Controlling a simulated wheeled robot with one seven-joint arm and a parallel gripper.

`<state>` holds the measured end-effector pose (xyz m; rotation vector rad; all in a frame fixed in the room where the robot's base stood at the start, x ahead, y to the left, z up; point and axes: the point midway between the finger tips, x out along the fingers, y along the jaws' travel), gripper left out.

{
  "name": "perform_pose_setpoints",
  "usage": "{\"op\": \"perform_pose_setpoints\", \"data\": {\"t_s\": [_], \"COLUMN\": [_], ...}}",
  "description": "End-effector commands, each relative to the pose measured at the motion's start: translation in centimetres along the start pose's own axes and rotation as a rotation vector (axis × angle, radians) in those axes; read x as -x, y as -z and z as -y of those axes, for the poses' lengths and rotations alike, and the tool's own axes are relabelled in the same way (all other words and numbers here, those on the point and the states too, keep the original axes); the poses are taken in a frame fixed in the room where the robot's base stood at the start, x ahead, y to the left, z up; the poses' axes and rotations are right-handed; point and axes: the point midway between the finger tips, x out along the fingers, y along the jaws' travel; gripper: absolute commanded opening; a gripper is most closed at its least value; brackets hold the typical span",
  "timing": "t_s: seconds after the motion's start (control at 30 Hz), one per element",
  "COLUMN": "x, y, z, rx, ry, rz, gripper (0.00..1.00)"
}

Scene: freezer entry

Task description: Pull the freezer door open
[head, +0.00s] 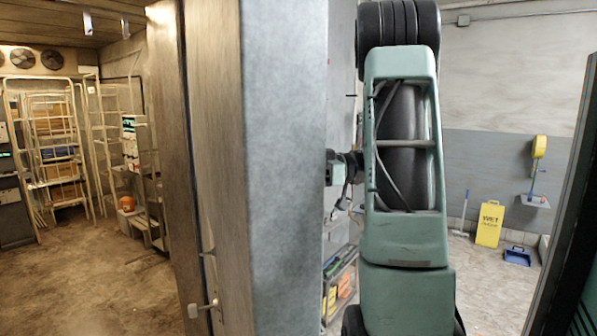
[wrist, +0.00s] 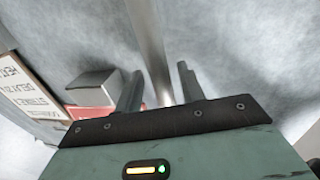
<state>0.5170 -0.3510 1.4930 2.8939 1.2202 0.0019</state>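The freezer door (head: 285,150) stands in the middle of the head view as a tall grey panel with a thick, worn edge. To its left I see into a room with racks, so it appears ajar. My gripper (head: 334,167) is at the door's right-hand face, partly hidden behind the panel's edge and my arm. In the wrist view a vertical metal bar handle (wrist: 149,40) runs down between the two fingers of my gripper (wrist: 159,88). The fingers are apart, one on each side of the bar, with gaps visible. Its contact with the bar's far end is hidden.
A small latch (head: 204,307) juts from the worn edge. Metal racks (head: 55,145) stand in the left room. A yellow wet-floor sign (head: 489,223) and a blue dustpan (head: 517,256) are at the right wall. The wrist view shows a label (wrist: 30,90) and a grey box (wrist: 93,85).

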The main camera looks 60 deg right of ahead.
Motion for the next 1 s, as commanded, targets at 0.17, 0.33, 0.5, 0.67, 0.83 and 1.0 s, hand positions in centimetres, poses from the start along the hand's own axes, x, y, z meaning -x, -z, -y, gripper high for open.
{"op": "perform_pose_setpoints", "data": {"t_s": [0.17, 0.33, 0.5, 0.67, 0.83, 1.0], "x": [1.6, 5.1, 7.4, 9.0, 11.1, 13.3], "y": [-0.4, -0.6, -0.1, 0.0, 0.0, 0.0], "z": [-0.1, -0.1, 0.0, 0.0, 0.0, 0.0], "rx": [0.001, 0.002, -0.002, 0.0, 0.0, 0.0], "ry": [-0.003, -0.005, -0.004, -0.005, -0.005, -0.005], "rz": [0.002, 0.002, 0.0, 0.0, 0.0, -0.001], "gripper": [0.39, 0.39, 0.39, 0.39, 0.39, 0.39]}}
